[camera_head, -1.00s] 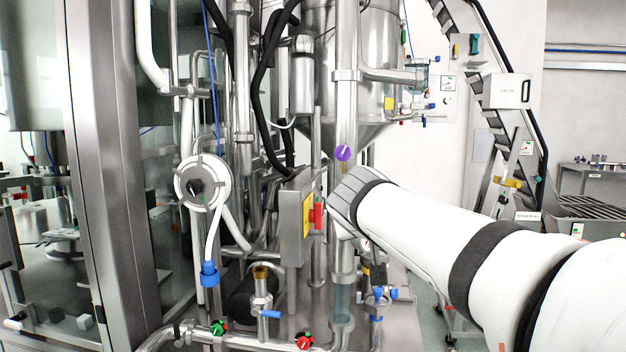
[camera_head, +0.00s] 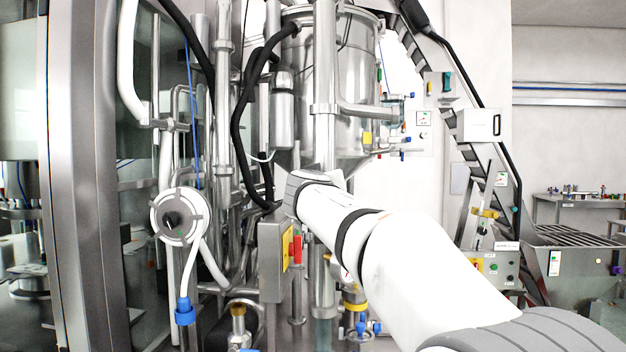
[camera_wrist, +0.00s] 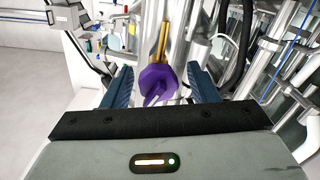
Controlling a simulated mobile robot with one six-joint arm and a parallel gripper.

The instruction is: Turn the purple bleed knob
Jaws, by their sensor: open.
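The purple bleed knob (camera_wrist: 158,82) shows in the wrist view, with a white mark on its face and a brass-coloured stem (camera_wrist: 165,40) behind it. My gripper (camera_wrist: 163,76) is open, with one dark blue finger on each side of the knob. Gaps show between the knob and both fingers, and I see no contact. In the head view the end of my arm (camera_head: 312,190) stands in front of the upright steel pipe below the tank. The knob and my fingers are hidden there.
A grey control box (camera_head: 272,262) with a red switch stands just left of my arm. A white round handwheel (camera_head: 180,217) is farther left. Black hoses (camera_head: 240,140) and steel pipes crowd close by. The steel tank (camera_head: 345,95) rises behind. A conveyor frame (camera_head: 480,180) stands to the right.

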